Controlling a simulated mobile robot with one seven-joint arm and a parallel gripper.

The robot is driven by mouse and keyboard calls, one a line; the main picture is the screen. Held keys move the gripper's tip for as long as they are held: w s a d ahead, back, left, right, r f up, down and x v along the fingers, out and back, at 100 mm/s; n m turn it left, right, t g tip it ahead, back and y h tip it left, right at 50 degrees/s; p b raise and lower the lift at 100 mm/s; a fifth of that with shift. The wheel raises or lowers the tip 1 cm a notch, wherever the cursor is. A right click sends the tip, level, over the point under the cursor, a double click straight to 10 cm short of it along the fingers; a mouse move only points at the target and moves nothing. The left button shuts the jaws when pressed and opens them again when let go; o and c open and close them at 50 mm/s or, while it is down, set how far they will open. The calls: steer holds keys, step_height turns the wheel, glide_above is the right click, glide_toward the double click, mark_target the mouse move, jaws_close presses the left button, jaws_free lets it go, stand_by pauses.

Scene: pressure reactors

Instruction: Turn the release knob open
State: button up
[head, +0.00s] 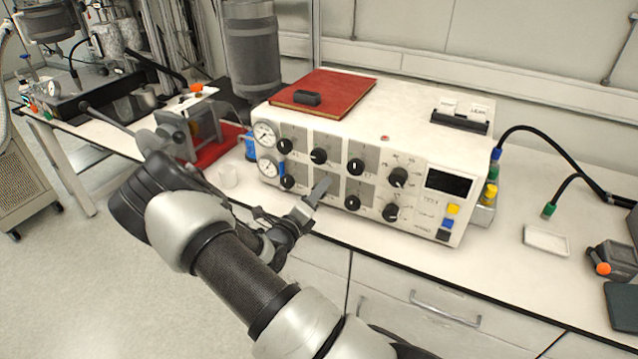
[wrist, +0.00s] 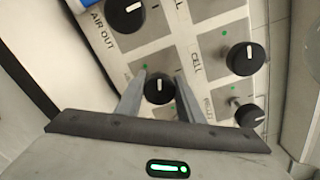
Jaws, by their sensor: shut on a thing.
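My gripper (head: 322,188) is at the lower row of the panel in the head view. In the wrist view my gripper (wrist: 160,92) has one finger on each side of a small black knob (wrist: 159,88) and is shut on it. The knob's white pointer line runs roughly up and down in that picture. Its label is not readable, so I cannot confirm from text that it is the release knob. The fingers partly hide the panel around it.
Neighbouring knobs stand close by, one beside the label AIR OUT (wrist: 125,12) and one near CELL (wrist: 245,58). Two gauges (head: 265,134) sit at the panel's left. A red book (head: 335,90) lies on top. The counter right of the box has bare room.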

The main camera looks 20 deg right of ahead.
steer(key=n+p, duration=0.3)
steer(key=n, duration=0.2)
steer(key=shift+n, duration=0.3)
steer(key=shift+f+n+p, duration=0.15)
steer(key=shift+n+p, duration=0.5)
steer(key=shift+n, duration=1.55)
steer(key=o, duration=1.1)
steer(key=shift+c, duration=0.2)
steer(key=b+v, duration=0.1)
steer(key=v, duration=1.6)
steer(key=shift+s+a, duration=0.2)
steer(key=shift+s, duration=0.05)
